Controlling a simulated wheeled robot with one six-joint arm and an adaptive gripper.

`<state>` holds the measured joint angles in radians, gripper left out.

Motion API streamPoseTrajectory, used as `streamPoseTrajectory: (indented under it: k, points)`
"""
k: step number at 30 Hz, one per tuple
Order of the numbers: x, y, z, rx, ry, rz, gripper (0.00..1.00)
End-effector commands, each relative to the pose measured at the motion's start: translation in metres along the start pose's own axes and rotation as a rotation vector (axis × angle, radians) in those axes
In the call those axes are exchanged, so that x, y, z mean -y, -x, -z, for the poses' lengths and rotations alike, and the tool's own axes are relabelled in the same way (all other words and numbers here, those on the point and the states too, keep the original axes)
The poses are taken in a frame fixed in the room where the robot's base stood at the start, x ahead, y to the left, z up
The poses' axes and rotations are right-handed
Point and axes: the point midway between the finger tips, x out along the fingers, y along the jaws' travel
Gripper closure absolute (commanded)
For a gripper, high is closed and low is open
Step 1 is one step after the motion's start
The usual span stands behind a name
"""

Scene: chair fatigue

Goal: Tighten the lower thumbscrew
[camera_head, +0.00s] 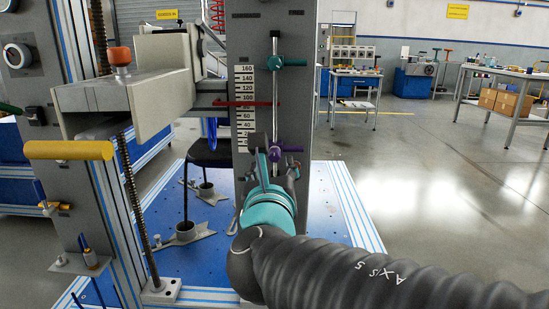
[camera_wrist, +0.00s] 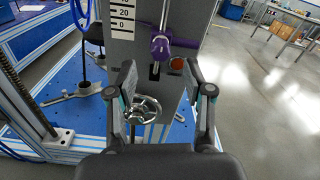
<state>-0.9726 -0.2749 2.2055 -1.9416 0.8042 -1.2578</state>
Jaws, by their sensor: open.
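The purple lower thumbscrew (camera_head: 287,150) sits on a vertical rod on the grey column, below a teal thumbscrew (camera_head: 287,62). In the wrist view, the purple thumbscrew (camera_wrist: 160,47) shows ahead of my gripper, slightly above the fingertips, with a stem reaching right. My gripper (camera_wrist: 159,74) is open and empty, its two fingers spread on either side below the thumbscrew. They look apart from it. In the head view, my wrist hides part of the fingers and the column's lower part.
A chrome handwheel (camera_wrist: 143,109) and a round red button (camera_wrist: 176,65) are on the column low down. A red pointer (camera_head: 245,103) crosses the scale (camera_head: 243,110). A black chair (camera_head: 213,152) stands left on the blue base plate (camera_head: 340,205).

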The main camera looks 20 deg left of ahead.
Motion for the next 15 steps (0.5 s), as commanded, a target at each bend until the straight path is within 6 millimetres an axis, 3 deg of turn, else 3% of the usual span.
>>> streamPoseTrajectory:
  k: [6, 15]
  points:
    - [0.001, -0.038, 0.002, -0.002, 0.000, 0.003, 0.49]
    - [0.000, -0.061, 0.001, 0.000, 0.000, 0.001, 0.49]
